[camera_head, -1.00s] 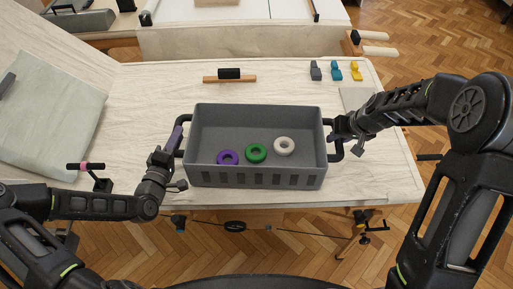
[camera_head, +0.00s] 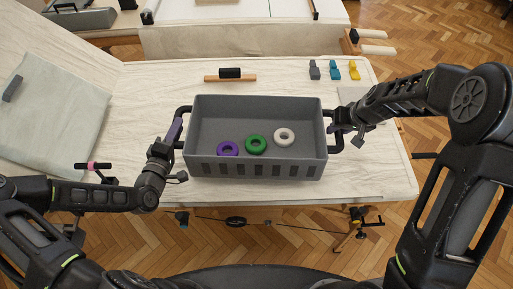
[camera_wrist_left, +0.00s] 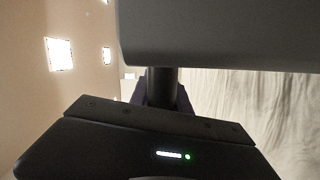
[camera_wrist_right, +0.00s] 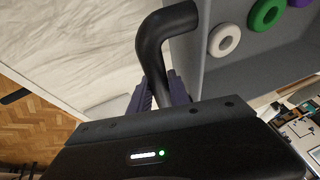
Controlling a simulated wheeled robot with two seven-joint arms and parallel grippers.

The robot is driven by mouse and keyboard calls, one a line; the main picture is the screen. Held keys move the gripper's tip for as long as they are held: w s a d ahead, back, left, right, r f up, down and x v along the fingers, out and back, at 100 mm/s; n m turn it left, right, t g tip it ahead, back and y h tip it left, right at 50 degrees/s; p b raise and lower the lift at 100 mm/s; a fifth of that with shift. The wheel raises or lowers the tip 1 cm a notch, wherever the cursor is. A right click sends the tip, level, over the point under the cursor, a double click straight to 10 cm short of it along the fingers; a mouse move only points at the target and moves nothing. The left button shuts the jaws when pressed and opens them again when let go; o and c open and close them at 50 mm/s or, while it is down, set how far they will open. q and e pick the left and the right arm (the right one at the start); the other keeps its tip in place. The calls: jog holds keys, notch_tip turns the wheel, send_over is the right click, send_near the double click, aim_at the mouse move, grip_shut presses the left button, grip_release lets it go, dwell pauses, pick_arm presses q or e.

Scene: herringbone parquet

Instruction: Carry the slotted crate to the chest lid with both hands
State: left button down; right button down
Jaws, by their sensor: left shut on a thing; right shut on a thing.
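The slotted crate (camera_head: 256,171) is a grey open box with a row of slots along its near wall and a black handle at each end. Inside lie a purple ring (camera_head: 228,149), a green ring (camera_head: 256,145) and a white ring (camera_head: 284,137). My left gripper (camera_head: 176,134) is shut on the crate's left handle, and my right gripper (camera_head: 338,127) is shut on its right handle. The right wrist view shows the jaws around the black handle (camera_wrist_right: 153,50). The left wrist view shows part of a dark handle (camera_wrist_left: 162,88). The chest lid may be the pale surface (camera_head: 245,38) behind the table, but I cannot tell.
A pale wooden table (camera_head: 140,95) lies under the crate. A black-and-wood tool (camera_head: 230,75) lies behind it. Small grey (camera_head: 314,70), blue (camera_head: 335,70) and yellow (camera_head: 354,70) pieces stand at the back right. A grey-green cloth (camera_head: 50,120) lies at the left.

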pick_arm(q)
jog(key=shift+a, duration=0.25)
pick_arm(e)
jog(key=shift+d, duration=0.25)
